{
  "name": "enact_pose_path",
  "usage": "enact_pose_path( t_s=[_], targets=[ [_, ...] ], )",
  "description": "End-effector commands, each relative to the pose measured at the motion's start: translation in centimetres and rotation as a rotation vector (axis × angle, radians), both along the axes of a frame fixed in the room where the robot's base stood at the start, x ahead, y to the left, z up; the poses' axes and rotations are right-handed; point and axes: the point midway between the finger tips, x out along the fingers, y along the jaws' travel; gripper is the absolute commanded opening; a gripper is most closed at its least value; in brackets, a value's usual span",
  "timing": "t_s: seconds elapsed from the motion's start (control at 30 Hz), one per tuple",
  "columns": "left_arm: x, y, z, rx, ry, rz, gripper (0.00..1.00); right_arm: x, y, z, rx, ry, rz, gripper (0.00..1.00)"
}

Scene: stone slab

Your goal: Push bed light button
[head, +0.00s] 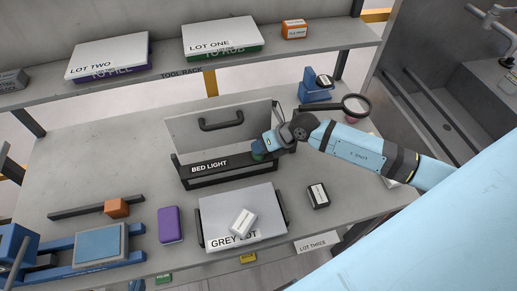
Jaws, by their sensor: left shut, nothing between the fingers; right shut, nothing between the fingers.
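The black bar labelled BED LIGHT (222,168) lies on the grey bench, in front of an upright grey panel with a dark handle. A green button (257,156) shows at the bar's right part, partly hidden by my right gripper. My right gripper (261,149) is shut and empty, with its tips at the green button; whether they touch or press it I cannot tell. My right arm comes in from the right. My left gripper is not in view.
The grey panel (190,135) stands behind the bar. A GREY LOT box (265,205) with a white block (243,222) is in front. A purple block (170,225) and a blue clamp-like fixture (60,243) are at left. A magnifier (355,104) is at right.

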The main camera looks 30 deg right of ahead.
Motion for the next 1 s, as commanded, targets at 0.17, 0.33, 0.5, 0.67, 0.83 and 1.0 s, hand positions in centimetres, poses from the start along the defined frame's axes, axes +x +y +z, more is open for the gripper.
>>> enact_pose_path(
  t_s=[0.17,0.33,0.5,0.67,0.83,1.0],
  targets=[
    [0.0,0.0,0.1,0.000,-0.001,0.000,0.00,-0.6,-0.2,-1.2,-0.013,0.024,0.002,0.00],
    [0.0,0.0,0.2,0.000,-0.001,0.000,0.00,-0.6,-0.3,-1.1,-0.013,0.024,0.002,0.00],
    [0.0,0.0,1.2,0.000,0.000,0.000,0.00,-0.6,-0.3,0.1,-0.013,0.024,0.002,0.00],
    [0.0,0.0,2.8,0.001,0.000,0.001,0.00,-0.4,-0.3,2.0,-0.011,0.020,0.000,0.00],
    [0.0,0.1,4.3,0.000,-0.001,0.001,0.00,-0.3,-0.3,4.0,-0.008,0.013,0.000,0.00],
    [0.0,0.1,5.5,0.000,-0.001,0.001,0.00,-0.2,-0.2,5.6,-0.007,0.011,-0.001,0.00]
  ],
)
